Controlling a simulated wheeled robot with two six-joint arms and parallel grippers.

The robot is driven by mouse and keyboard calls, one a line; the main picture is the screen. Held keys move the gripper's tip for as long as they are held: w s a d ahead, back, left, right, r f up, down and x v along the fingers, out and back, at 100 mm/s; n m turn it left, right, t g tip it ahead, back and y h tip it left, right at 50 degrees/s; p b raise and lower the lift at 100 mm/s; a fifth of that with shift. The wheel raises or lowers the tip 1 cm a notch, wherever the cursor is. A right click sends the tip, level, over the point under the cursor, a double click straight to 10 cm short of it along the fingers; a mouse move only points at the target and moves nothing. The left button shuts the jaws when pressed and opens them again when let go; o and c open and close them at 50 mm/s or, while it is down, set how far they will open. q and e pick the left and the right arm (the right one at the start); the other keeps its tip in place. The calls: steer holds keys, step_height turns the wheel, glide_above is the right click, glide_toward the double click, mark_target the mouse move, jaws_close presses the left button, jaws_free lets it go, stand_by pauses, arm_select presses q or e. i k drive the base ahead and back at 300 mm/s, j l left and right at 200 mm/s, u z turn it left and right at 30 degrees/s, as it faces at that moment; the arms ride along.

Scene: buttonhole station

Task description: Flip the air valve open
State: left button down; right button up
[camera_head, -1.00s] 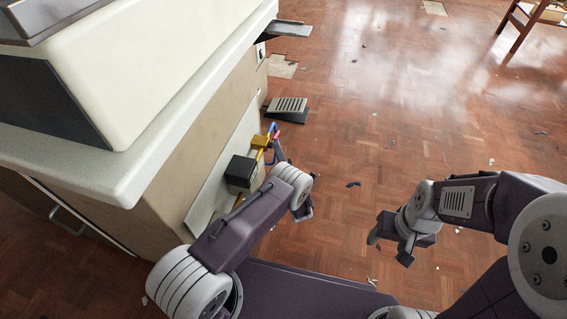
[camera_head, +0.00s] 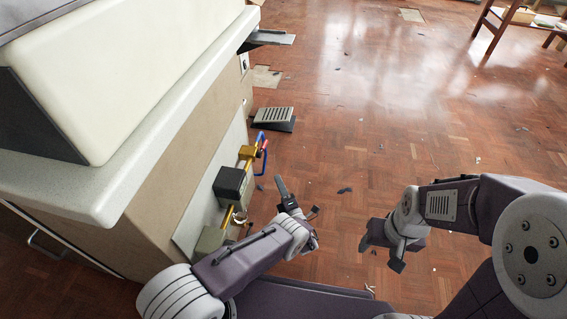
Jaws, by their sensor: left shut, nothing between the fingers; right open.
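The air fittings run along a pale panel on the side of the machine cabinet. A brass block (camera_head: 246,152) sits at the far end, with a small red part (camera_head: 264,144) and a blue loop (camera_head: 266,158) beside it. Which of these is the valve's handle, and its exact angle, is too small to tell. A black box (camera_head: 230,184) and a yellow pipe (camera_head: 227,217) come nearer to me. My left gripper (camera_head: 281,183) is shut and empty, to the right of the black box and apart from the brass block. My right gripper (camera_head: 380,255) is open and empty over the floor.
The cabinet's pale worktop (camera_head: 120,185) juts out above the fittings at left. A grey foot pedal (camera_head: 273,118) lies on the floor beyond them. The wooden floor (camera_head: 400,130) is mostly clear, with small scraps. A wooden stand (camera_head: 490,35) is at the far right.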

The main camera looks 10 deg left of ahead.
mark_target(259, 155)
steer(key=k+l, duration=0.8)
